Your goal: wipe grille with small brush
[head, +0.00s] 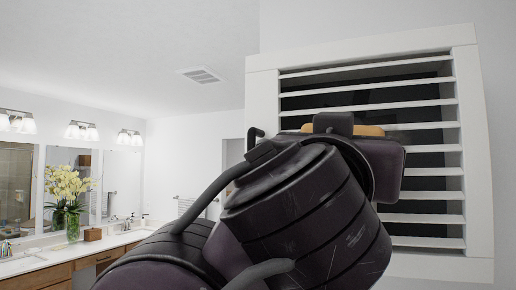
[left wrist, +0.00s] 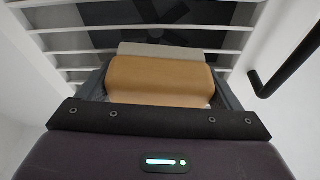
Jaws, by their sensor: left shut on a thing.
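The grille (head: 472,150) is a white frame with several horizontal slats and dark gaps, mounted on the wall at the right of the head view. Its slats (left wrist: 85,41) also show across the top of the left wrist view. My left gripper (head: 333,124) is in front of the grille and hides part of its left side. It is shut on the small brush, whose tan wooden block (left wrist: 158,78) shows between the fingers. A pale strip (left wrist: 160,50) lies beyond the block, facing the slats. I cannot tell whether it touches them. My right gripper is not in view.
A black bar (left wrist: 285,65) sticks out right of the grille in the left wrist view. A vanity counter (head: 105,243) with a flower vase (head: 72,226) stands far left, under mirrors and lamps. A ceiling vent (head: 201,75) is overhead.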

